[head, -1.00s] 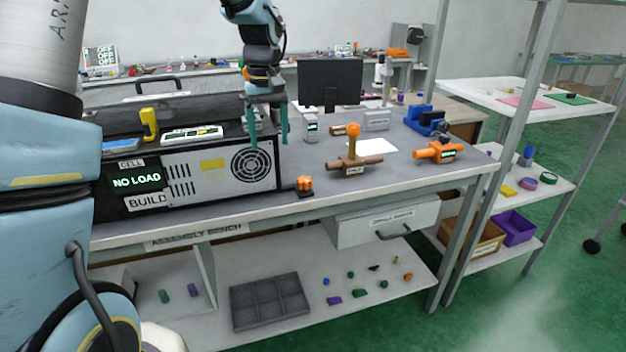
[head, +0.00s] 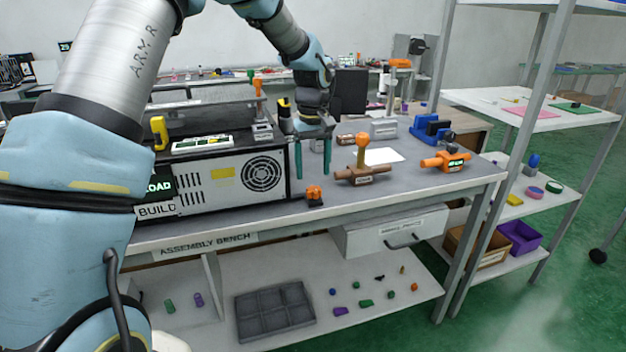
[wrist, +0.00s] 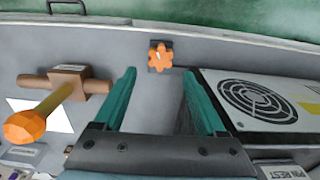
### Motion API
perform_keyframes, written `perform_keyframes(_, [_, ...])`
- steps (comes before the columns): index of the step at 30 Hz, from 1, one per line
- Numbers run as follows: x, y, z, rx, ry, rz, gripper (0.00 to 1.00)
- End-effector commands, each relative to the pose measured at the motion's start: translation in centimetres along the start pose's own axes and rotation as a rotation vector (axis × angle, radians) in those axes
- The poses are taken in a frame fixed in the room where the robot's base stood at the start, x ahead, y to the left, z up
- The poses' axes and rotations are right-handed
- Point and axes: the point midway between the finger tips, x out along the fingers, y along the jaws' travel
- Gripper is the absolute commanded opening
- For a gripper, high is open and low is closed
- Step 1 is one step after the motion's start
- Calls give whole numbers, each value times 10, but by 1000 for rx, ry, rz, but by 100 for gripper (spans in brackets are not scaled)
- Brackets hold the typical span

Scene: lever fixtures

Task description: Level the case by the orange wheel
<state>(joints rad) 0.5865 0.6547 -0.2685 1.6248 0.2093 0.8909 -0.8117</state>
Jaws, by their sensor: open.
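The orange wheel (head: 314,194) is a small lobed knob on a dark base near the bench's front edge, right of the case. It also shows in the wrist view (wrist: 160,56), ahead of the fingertips. The case (head: 232,182) is a long black and white box with a round fan grille, on the bench at left; my arm hides part of it. My gripper (head: 313,176) points down with its teal fingers apart and empty, above and behind the wheel. In the wrist view my gripper (wrist: 160,75) frames bare bench between its fingers, with the case to the right.
A brown valve with an orange-knobbed lever (head: 361,165) stands right of the wheel. An orange fixture (head: 445,161) is farther right. A yellow handle (head: 159,132) and a white panel (head: 203,143) are on the case top. Bench around the wheel is clear.

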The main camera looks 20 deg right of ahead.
Motion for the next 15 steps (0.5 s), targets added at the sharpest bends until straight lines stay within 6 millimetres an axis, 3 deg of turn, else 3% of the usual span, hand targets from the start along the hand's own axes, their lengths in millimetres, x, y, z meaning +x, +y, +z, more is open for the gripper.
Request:
perform_keyframes(7, [36,0,0,0,-2,0,73])
perform_keyframes(15, [47,0,0,-1,0,1,73])
